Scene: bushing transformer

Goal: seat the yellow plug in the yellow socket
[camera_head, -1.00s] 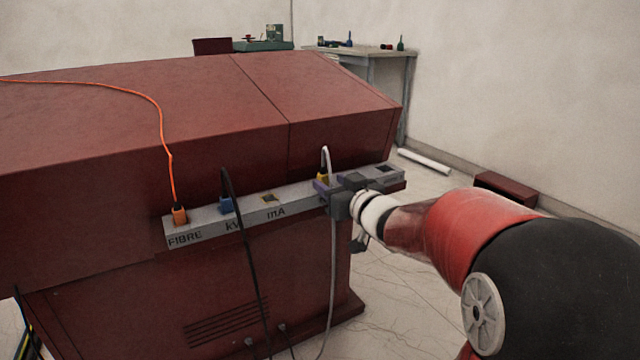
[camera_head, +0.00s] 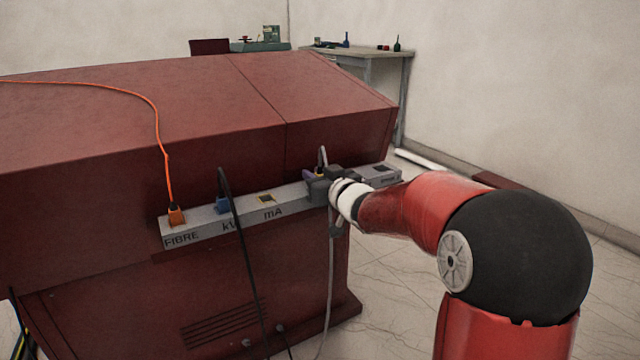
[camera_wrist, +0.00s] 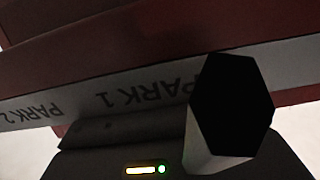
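The yellow socket (camera_head: 266,198) is a small empty square opening with a yellow rim, above the "mA" label on the grey strip (camera_head: 208,223).
An orange plug (camera_head: 176,215) sits at "FIBRE" and a blue plug (camera_head: 222,204) at "kV". A black cable (camera_head: 247,265) hangs between the blue plug and the yellow socket. An empty opening (camera_head: 382,169) is at the strip's right end. The red cabinet (camera_head: 150,130) rises behind.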

